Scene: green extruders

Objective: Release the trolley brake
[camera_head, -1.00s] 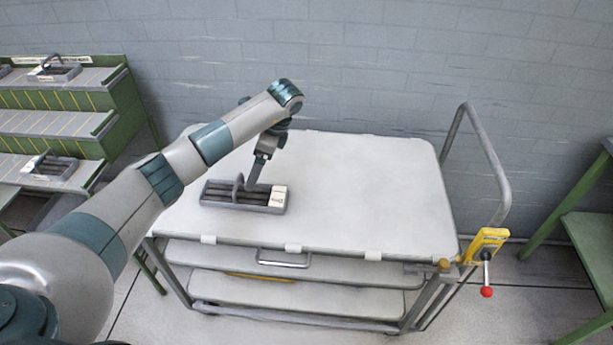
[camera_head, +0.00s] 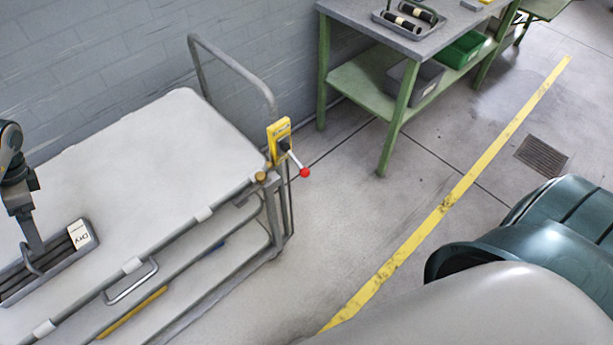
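The trolley (camera_head: 150,140) has a pale grey top, lower shelves and a tubular push handle (camera_head: 235,70) at its right end. Its brake is a yellow plate (camera_head: 279,131) with a short metal lever ending in a red knob (camera_head: 305,172). The lever slants down and right from the plate; nothing touches it. My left gripper (camera_head: 36,246) is at the handle of a grey tray (camera_head: 75,262) on the trolley top; whether its fingers are closed on the handle is unclear. My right arm fills the lower right corner; its gripper is out of view.
A green table (camera_head: 443,40) holds a tray (camera_head: 408,22) of dark cylinders; its lower shelf carries a grey bin (camera_head: 428,82) and a green bin (camera_head: 460,50). A yellow floor line (camera_head: 450,200) and drain grate (camera_head: 541,155) lie right. Floor between trolley and line is clear.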

